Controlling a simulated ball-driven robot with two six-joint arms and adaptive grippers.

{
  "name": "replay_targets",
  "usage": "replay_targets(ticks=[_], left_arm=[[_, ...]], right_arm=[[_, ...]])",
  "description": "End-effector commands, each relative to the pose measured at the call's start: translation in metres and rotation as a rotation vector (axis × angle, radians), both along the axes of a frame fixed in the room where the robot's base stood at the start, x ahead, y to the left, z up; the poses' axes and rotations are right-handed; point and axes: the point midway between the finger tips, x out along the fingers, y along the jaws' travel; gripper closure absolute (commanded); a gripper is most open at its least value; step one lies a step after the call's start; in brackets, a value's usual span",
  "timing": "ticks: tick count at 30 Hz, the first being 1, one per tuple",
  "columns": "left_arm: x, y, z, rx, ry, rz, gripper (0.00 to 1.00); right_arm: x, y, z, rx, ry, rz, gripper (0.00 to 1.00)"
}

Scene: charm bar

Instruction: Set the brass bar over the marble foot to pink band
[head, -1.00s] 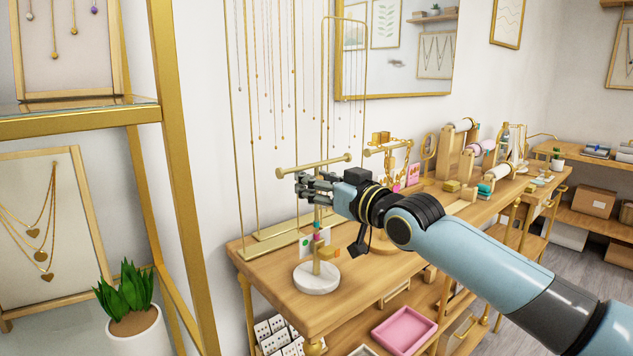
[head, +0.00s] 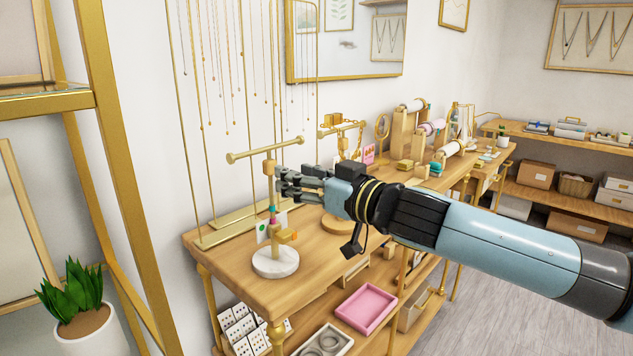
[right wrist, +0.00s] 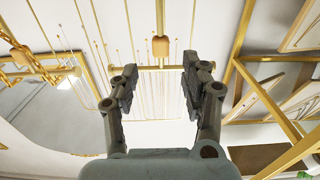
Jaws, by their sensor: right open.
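The brass bar (head: 265,150) lies level across the top of an upright brass post (head: 270,180) that rises from the round white marble foot (head: 276,262). Small coloured bands, teal and pinkish, show low on the post (head: 273,214), well below the bar; they are tiny. My right gripper (head: 279,182) is open, just right of the post and below the bar. My left gripper is out of view.
Hanging necklaces are behind. A second jewellery stand (head: 340,130) is at the back right. The wooden table (head: 225,262) has bare room at its front left.

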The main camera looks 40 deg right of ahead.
Motion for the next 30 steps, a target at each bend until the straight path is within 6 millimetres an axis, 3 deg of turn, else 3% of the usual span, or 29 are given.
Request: replay_targets(ticks=[12, 30], left_arm=[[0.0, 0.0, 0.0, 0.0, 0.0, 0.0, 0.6], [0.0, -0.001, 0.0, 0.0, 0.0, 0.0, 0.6]], right_arm=[[-0.036, -0.003, 0.0, -0.001, 0.001, 0.002, 0.54], [-0.039, -0.002, 0.001, 0.003, -0.003, 0.002, 0.54]])
